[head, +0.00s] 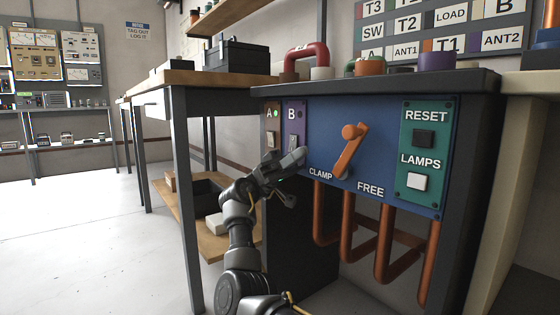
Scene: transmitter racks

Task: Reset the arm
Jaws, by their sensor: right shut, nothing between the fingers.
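My right gripper (298,157) is shut and empty. It is in front of the lower left of the blue control panel (325,120), beside the switches marked A (271,140) and B (293,137) and left of the orange lever (350,150). I cannot tell whether it touches the panel. The lever stands tilted above the words CLAMP and FREE. A green lamp (276,113) is lit by A; the lamp by B looks dark. On the green plate at the right are a black RESET button (423,138) and a white LAMPS button (417,181). My left gripper is out of view.
Copper pipes (382,255) hang below the panel. A dark bench top (440,80) overhangs it, with a red pipe handle (307,55) on top. A wooden table (190,77) with a low shelf (170,200) stands left. Open floor (80,240) lies at far left.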

